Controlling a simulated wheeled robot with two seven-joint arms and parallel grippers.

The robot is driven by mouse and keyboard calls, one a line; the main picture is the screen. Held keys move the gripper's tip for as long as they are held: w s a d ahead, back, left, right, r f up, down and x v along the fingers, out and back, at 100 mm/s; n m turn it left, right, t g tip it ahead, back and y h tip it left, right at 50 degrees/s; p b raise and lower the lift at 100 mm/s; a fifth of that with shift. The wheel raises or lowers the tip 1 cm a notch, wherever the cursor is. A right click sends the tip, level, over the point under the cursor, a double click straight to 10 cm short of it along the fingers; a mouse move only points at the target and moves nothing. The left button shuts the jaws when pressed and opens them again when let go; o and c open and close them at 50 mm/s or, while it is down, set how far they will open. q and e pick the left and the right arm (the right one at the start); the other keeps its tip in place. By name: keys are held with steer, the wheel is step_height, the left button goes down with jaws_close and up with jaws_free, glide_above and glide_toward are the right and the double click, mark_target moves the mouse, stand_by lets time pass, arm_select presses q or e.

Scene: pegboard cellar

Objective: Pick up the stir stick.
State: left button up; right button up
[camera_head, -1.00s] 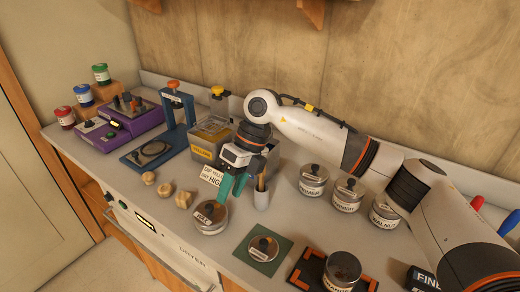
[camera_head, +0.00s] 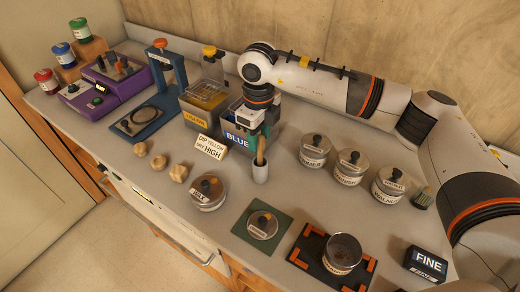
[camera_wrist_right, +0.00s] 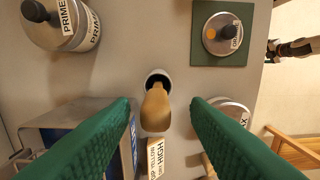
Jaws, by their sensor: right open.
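The stir stick (camera_head: 260,150) is a wooden stick standing in a small grey cup (camera_head: 260,173). In the right wrist view its broad tan end (camera_wrist_right: 156,108) points up at the camera, above the dark mouth of the cup. My right gripper (camera_head: 259,141) is over the cup, pointing down. Its green fingers are apart, one on each side of the stick in the right wrist view (camera_wrist_right: 164,105), with a gap on both sides. In the head view the fingers partly hide behind the stick.
A blue-labelled tank (camera_head: 237,135) stands just behind the cup. A sign (camera_head: 211,146) and a round tin (camera_head: 208,193) are to its left. A tin on a green mat (camera_head: 262,226) is in front. Several lidded tins, one of them here (camera_head: 315,151), stand to the right.

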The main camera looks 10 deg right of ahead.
mark_target(260, 147)
steer(key=f+p, duration=0.1)
steer(key=f, duration=0.2)
steer(key=shift+d+f+p, duration=0.2)
steer(key=shift+f+p, duration=0.1)
steer(key=shift+p, duration=0.05)
steer(key=shift+f, duration=0.3)
arm_select(q)
steer(key=shift+w+r, duration=0.2)
steer(key=shift+r, duration=0.4)
steer(key=shift+w+r, duration=0.15)
steer(key=shift+r, duration=0.4)
arm_select(e)
steer(key=shift+w+f, duration=0.1)
steer(key=shift+f, duration=0.05)
arm_select(q)
steer(key=shift+s, duration=0.1)
arm_select(e)
steer(key=shift+c, duration=0.2)
jaws_close()
